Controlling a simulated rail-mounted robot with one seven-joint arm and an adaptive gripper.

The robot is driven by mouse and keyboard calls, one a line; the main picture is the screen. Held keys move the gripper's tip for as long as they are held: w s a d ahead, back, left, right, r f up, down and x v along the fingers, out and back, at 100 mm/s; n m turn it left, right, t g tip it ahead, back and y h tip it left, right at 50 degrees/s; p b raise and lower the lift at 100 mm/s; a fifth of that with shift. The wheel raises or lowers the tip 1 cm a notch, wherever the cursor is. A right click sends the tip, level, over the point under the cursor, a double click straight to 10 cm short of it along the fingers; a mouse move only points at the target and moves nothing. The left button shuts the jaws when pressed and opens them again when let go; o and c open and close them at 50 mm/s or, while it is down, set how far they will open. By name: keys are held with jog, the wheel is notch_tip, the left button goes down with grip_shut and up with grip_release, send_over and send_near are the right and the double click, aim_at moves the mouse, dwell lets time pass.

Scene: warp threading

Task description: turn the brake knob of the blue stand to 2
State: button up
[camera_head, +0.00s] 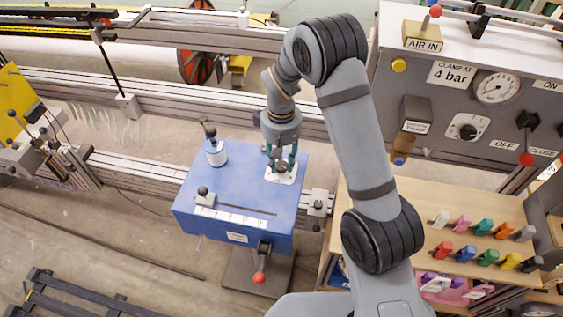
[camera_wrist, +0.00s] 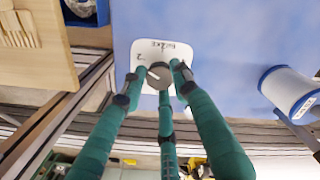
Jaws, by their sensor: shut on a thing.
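The blue stand (camera_head: 180,205) is below and left of my arm in the head view. Its brake knob sits on a white dial plate (camera_head: 285,179) at the top right of the stand. My gripper (camera_head: 282,166) points down, its teal fingers closed around the knob. In the wrist view, the round grey brake knob (camera_wrist: 159,78) lies between the fingertips of my gripper (camera_wrist: 158,76), with a light mark on its left side. The dial plate (camera_wrist: 171,46) shows a 2 at the upper left of the knob and printed lettering above; the fingers hide its lower part.
The stand also carries a white cylinder with a black lever (camera_head: 216,152) and a slotted scale with a small slider (camera_head: 204,198). A grey pressure panel (camera_head: 450,100) stands at the right. A wooden table (camera_head: 440,200) holds coloured clips.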

aim_at(281, 165)
jog(key=shift+w+a, duration=0.1)
jog(key=o, duration=1.1)
jog(key=shift+o, duration=0.2)
notch_tip(281, 165, up, 12)
dwell(0.4)
notch_tip(281, 165, down, 12)
dwell(0.5)
